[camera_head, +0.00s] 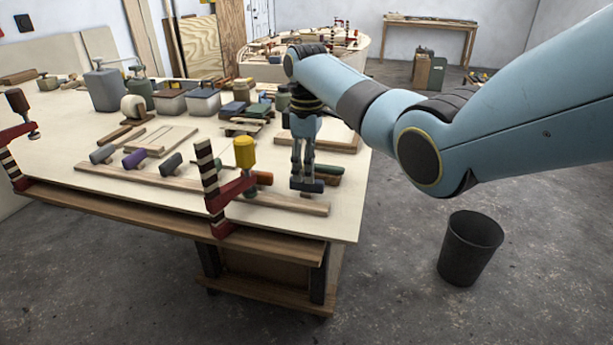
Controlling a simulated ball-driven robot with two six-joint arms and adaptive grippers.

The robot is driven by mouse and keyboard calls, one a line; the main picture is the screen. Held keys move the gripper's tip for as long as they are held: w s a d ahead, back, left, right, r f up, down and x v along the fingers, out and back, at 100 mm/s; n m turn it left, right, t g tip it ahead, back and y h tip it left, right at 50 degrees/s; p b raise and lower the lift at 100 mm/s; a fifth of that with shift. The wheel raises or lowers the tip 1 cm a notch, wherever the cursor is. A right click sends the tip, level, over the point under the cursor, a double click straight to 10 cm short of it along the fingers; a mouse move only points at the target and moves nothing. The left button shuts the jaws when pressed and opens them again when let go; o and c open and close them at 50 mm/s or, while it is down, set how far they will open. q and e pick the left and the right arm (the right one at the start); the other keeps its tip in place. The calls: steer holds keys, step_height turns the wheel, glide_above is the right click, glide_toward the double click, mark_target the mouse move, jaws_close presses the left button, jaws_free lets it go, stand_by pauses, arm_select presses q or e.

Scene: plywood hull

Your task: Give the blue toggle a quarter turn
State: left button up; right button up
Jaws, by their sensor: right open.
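A row of small toggles sits on a long wooden strip (236,192) along the front of the workbench. The dark blue toggle (316,187) is at the right end of the strip, lying roughly left to right in the picture. My right gripper (303,177) points straight down at it with its fingers open. The fingertips are at the toggle and hide part of it; I cannot tell whether they touch it. My left gripper is not in view.
A red clamp (228,195) with a yellow handle (244,152) rises at the bench's front edge, left of my right gripper. A purple toggle (135,158) and an orange one (263,178) share the strip. A black bin (470,247) stands on the floor at right.

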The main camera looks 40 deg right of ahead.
mark_target(307, 185)
steer(key=shift+f, duration=1.45)
jaws_close()
